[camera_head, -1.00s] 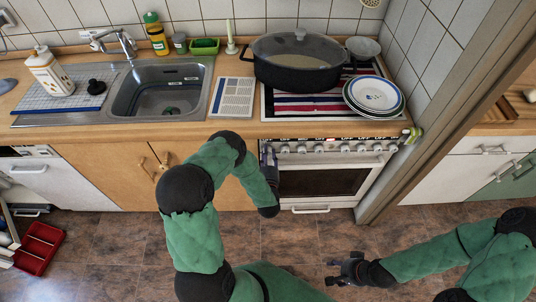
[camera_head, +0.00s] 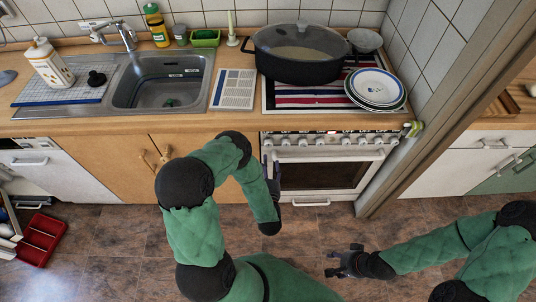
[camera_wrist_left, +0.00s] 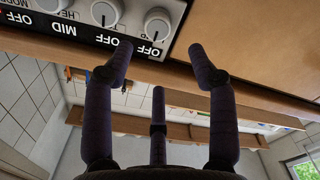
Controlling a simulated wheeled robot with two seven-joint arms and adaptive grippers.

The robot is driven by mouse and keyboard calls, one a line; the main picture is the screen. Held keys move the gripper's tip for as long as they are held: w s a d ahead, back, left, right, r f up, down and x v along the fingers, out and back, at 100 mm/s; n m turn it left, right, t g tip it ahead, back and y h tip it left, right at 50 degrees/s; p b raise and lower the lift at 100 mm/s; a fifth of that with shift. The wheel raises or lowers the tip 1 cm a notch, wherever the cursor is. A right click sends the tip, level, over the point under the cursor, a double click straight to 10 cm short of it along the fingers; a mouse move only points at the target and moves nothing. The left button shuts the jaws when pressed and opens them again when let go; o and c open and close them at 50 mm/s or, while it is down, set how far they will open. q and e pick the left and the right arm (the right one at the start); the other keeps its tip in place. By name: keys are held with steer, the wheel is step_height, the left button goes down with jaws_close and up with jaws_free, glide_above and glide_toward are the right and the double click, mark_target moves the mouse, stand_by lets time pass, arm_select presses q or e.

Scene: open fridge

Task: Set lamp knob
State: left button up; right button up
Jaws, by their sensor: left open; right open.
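The stove's control knobs (camera_head: 326,140) run in a row along the top of the white oven front. In the left wrist view a round white knob (camera_wrist_left: 157,24) with an OFF label beneath it is close above the fingers. Another white knob (camera_wrist_left: 105,12) is to its left. The small printed labels do not let me tell which is the lamp knob. My left gripper (camera_head: 271,172) is in front of the oven's left side. In its wrist view the left gripper (camera_wrist_left: 159,62) has its fingers apart, empty, not around a knob. My right gripper (camera_head: 348,263) is open and empty, low over the floor.
The oven door handle (camera_head: 330,155) is just below the knobs. A dark pot (camera_head: 300,68) and stacked plates (camera_head: 377,86) are on the stove top. A wooden post (camera_head: 440,120) stands to the right. A red tray (camera_head: 42,240) is at lower left.

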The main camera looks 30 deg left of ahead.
arm_select(q)
steer(key=shift+v, duration=1.35)
steer(key=d+f+m+g+h, duration=0.7)
steer(key=d+f+h, duration=0.3)
steer(key=s+d+r+m+g+h, duration=0.1)
steer(key=s+d+m+g+h, duration=0.2)
steer(key=s, duration=1.2)
steer(key=d+m+g, duration=0.3)
steer(key=d+g, duration=0.1)
steer(key=shift+d+r+g+h, duration=0.2)
steer(key=shift+g+h, duration=0.1)
steer(key=shift+g, duration=0.1)
steer(key=shift+w, duration=0.1)
